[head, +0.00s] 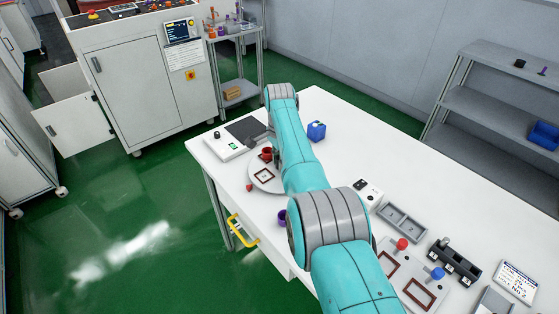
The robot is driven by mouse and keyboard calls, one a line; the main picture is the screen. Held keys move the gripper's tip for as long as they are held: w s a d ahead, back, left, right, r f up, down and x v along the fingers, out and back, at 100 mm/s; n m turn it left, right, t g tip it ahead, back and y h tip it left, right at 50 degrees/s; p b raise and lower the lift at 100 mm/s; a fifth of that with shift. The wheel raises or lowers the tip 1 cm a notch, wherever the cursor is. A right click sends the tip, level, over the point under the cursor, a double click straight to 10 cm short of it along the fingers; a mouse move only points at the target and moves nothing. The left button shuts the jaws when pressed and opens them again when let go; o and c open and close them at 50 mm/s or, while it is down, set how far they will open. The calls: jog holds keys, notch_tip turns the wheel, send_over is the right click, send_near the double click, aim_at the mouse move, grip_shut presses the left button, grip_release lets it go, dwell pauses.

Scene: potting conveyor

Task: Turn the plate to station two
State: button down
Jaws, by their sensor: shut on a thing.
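The round pale plate (268,187) lies on the white table, left of my teal arm, which hides its right side. A dark red square outline (264,175) is marked on its near part. A small dark red piece (266,154) stands at its far part. My gripper (272,149) is at this far part of the plate, mostly hidden by the arm. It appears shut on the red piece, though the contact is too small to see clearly. I cannot tell which station the plate faces.
A scale-like device (229,146) stands just beyond the plate, and a blue box (316,131) stands right of the arm. A small red object (249,187) lies by the plate's left edge. A grey tray (402,222) and fixtures occupy the near right table (345,152).

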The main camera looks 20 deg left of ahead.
jog(key=shift+w+r, duration=0.1)
jog(key=c, duration=1.2)
grip_release()
notch_tip(320, 180, up, 12)
